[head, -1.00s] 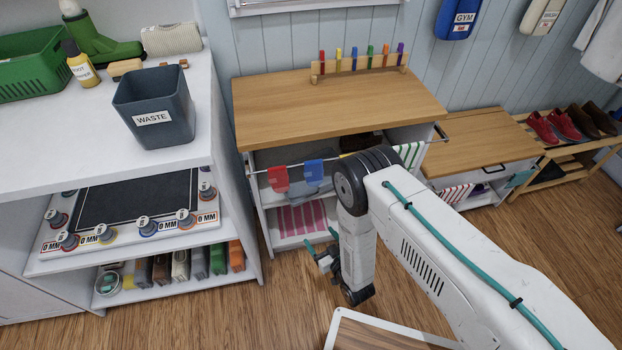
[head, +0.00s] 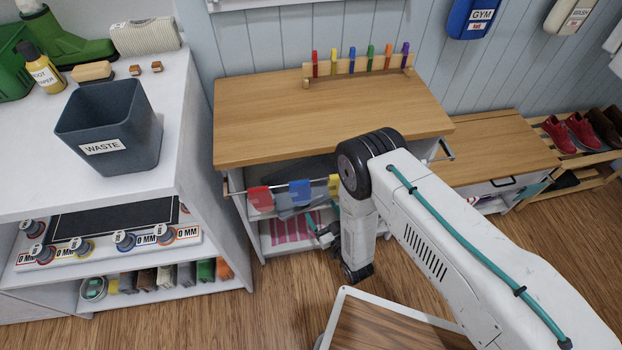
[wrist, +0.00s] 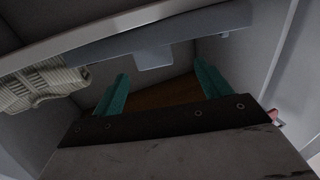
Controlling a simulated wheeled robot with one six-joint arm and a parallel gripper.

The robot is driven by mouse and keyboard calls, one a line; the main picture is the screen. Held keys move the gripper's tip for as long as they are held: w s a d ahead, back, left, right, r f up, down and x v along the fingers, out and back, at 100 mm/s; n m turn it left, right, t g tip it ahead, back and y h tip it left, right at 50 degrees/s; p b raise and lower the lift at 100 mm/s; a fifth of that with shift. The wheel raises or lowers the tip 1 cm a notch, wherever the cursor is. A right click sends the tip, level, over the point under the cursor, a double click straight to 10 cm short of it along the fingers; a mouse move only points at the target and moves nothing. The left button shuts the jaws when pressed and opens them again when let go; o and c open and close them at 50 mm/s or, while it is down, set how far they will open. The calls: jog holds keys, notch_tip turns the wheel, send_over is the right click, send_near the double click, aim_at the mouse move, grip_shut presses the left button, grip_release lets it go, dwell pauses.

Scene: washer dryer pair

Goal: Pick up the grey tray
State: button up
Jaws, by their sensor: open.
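The grey tray (head: 320,193) seems to be the blue-grey piece in the open front of the wooden-topped cabinet, behind the hanging coloured clips and partly hidden by them. In the wrist view a blue-grey slab with a tab (wrist: 152,57), probably the tray, lies ahead of and above the fingers. My gripper (head: 320,214) is at the cabinet front, low and close to the tray, partly hidden by my arm. In the wrist view its teal fingers (wrist: 161,84) are apart with nothing between them.
A rail with red (head: 260,198), blue and yellow clips crosses the cabinet front. A pink-striped cloth (head: 283,232) lies on the lower shelf. A white shelf unit with a waste bin (head: 112,130) stands left. Wooden floor (head: 250,315) is open in front.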

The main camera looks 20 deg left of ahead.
aim_at(317, 200)
jog(key=x, duration=0.8)
jog(key=shift+w+d+f, duration=0.1)
jog(key=shift+w+d, duration=0.25)
jog(key=shift+w, duration=0.05)
jog(key=c, duration=1.2)
